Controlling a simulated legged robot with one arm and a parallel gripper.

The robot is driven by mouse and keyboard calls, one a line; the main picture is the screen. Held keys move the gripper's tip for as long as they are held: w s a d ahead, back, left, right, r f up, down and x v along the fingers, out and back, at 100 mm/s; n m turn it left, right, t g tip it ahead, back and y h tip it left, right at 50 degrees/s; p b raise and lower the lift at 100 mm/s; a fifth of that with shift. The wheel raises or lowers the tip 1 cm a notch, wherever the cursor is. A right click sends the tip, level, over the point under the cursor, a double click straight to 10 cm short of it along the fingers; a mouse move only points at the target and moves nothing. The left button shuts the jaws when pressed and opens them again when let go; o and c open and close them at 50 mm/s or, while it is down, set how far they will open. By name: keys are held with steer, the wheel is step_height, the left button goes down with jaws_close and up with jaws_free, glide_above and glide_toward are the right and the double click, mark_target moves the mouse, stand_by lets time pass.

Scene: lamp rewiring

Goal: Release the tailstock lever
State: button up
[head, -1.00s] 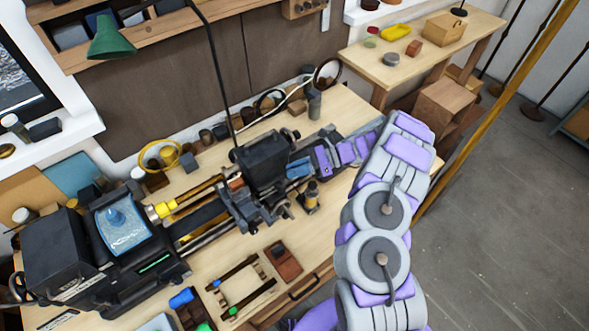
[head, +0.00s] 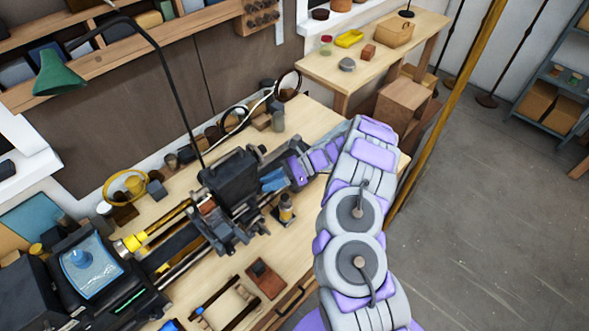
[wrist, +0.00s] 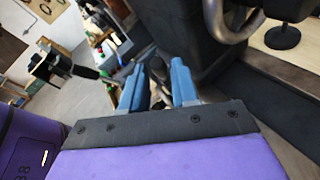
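The lathe lies along the bench, with its black tailstock block (head: 229,181) at the right end of the bed. My gripper (head: 272,181), with blue fingers, is at the right side of this block. In the wrist view the two blue fingers (wrist: 157,86) stand apart. A dark, round-topped lever-like part (wrist: 157,66) shows between them. I cannot tell whether it is the tailstock lever or whether the fingers touch it. The head view does not show the lever clearly. A curved metal handle (wrist: 232,24) is to the right of the fingers in the wrist view.
A small brass-and-black tool (head: 286,207) stands on the bench below my gripper. A reddish-brown box (head: 266,278) lies nearer the front edge. A green lamp (head: 57,74) hangs at the left on a dark arm. Open floor (head: 480,200) is at the right.

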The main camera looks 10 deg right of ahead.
steer(key=b+v, duration=0.1)
steer(key=v, duration=1.5)
steer(key=shift+f, duration=0.2)
steer(key=shift+d, duration=0.15)
steer(key=s+a+r+n+g+h+b, duration=0.1)
steer(key=s+a+r+n+h+b, duration=0.25)
steer(key=s+a+r+n, duration=0.35)
steer(key=s+a+r+n+g+h+b, duration=0.25)
steer(key=s+a+b, duration=0.3)
steer(key=s, duration=0.35)
steer(key=s+d+f+n+t+h+b, duration=0.1)
steer(key=s+d+f+n+h+b, duration=0.1)
steer(key=s, duration=0.6)
steer(key=s+d+f+n+t+h+b, duration=0.1)
steer(key=s+n+h, duration=0.3)
steer(key=s, duration=0.4)
steer(key=s+d+f+n+t+h+b, duration=0.2)
steer(key=s+d+f+n+b, duration=0.1)
steer(key=s, duration=0.6)
steer(key=shift+f+n+h+b, duration=0.3)
steer(key=shift+f+n+h, duration=0.1)
steer(key=shift+f+n, duration=0.15)
